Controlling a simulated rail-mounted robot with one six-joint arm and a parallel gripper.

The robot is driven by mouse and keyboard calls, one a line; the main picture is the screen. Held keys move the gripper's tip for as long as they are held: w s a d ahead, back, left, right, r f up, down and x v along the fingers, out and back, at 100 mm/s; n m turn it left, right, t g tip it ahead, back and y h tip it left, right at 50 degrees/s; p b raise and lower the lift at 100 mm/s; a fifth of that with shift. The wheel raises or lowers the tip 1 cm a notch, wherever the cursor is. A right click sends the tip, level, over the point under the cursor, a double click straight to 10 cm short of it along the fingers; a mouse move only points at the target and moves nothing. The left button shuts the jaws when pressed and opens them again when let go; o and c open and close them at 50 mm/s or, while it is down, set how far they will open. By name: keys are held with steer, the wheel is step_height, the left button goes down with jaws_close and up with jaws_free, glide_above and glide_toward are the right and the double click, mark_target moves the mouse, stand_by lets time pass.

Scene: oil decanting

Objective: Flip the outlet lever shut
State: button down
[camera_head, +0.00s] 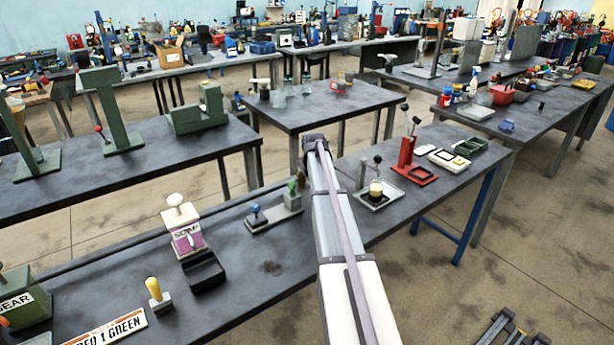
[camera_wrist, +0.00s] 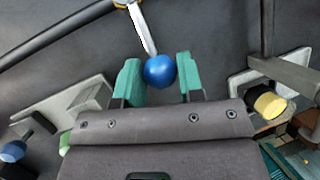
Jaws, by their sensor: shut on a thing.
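In the wrist view, the lever is a pale metal rod (camera_wrist: 143,32) ending in a blue ball knob (camera_wrist: 159,71). Its upper end meets a fitting with a yellow ring (camera_wrist: 124,2), cut off at the top edge. My gripper (camera_wrist: 160,77) has two teal fingers, one on each side of the ball, and is shut on it. The rod points up and slightly left from the ball in this view. In the head view, my arm hides the lever and the fingertips.
A tray with a cream-topped cup (camera_head: 376,188) stands right of my arm, with a red stand (camera_head: 410,160) beyond it. A base with a blue knob (camera_head: 255,210) lies to the left. A purple-labelled dispenser (camera_head: 185,236) is farther left.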

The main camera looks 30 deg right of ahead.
stand_by(0.4)
steer(key=c, duration=0.8)
jaws_free()
steer(key=shift+o, duration=0.2)
steer(key=shift+r, duration=0.1)
steer(key=p+v, duration=1)
steer(key=shift+a+r, duration=0.2)
steer(key=shift+r, duration=0.1)
steer(key=shift+s, duration=0.1)
